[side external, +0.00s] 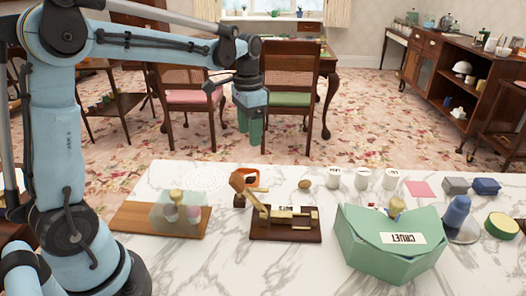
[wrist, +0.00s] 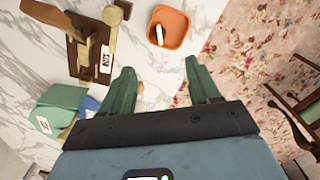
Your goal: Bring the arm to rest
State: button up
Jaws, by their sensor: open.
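My gripper (side external: 250,128) hangs at the end of my blue arm, above and behind the far edge of the marble table (side external: 335,275). Its green fingers point down and nothing shows between them. In the wrist view the two green fingers (wrist: 160,70) are spread apart and empty. The orange dish (wrist: 168,28) lies beyond the fingertips in that view, with a small white piece in it. It also shows on the table in the side view (side external: 250,174), below my gripper and apart from it.
The table holds a wooden lever device (side external: 285,235), a clear-covered board (side external: 135,217), a green box (side external: 360,250) marked CRUET, white jars (side external: 362,178), a blue-topped object (side external: 457,212) and a green round tin (side external: 501,226). Chairs (side external: 290,85) stand behind the table.

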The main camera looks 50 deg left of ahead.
aim_at(251, 174)
notch_tip(251, 174, down, 12)
jog(key=shift+r, duration=0.65)
dwell(0.4)
jog(key=shift+f, duration=0.1)
